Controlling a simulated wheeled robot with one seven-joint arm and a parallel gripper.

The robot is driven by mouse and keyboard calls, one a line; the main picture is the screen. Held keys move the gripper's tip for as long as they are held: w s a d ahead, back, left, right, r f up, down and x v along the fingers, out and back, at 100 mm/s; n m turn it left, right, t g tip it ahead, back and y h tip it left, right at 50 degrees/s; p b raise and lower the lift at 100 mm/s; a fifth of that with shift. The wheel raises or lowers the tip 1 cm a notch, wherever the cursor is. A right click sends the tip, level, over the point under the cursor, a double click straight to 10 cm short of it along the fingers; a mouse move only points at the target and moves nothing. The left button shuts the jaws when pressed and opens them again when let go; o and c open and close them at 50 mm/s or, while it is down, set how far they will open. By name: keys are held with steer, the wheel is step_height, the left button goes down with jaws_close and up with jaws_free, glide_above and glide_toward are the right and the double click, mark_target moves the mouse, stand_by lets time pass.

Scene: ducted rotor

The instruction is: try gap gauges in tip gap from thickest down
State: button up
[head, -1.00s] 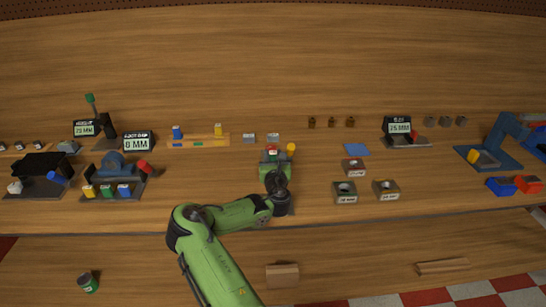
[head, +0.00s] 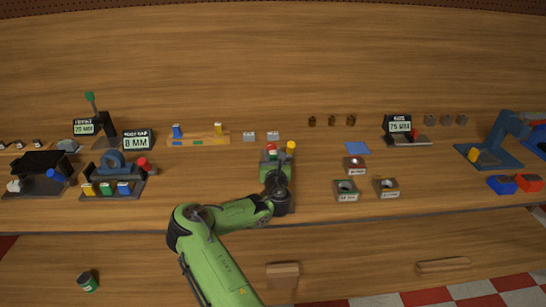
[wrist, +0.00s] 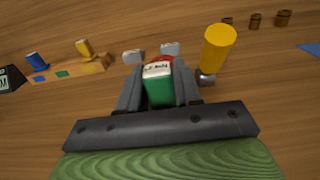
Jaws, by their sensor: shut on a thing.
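My gripper (wrist: 158,90) is shut on a green gauge (wrist: 159,92) with a white marked top. It shows between the two grey fingers in the wrist view. In the head view my gripper (head: 271,156) is over the middle of the bench. A red part (wrist: 160,59) shows just beyond the gauge, mostly hidden. A blue gauge (head: 177,131) and a yellow gauge (head: 217,129) stand on a wooden rack (head: 198,140); a green mark on it is bare. A yellow knob (wrist: 218,48) on a grey stem is right of my gripper. I cannot make out the tip gap.
Two small grey blocks (head: 261,135) lie beyond my gripper. At left are a blue ring fixture (head: 115,166) and an "8 MM" sign (head: 137,140).

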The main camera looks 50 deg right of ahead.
steer(key=shift+f, duration=0.35)
step_height(320, 180, up, 8)
steer(key=p, duration=0.8)
steer(key=shift+f, duration=0.35)
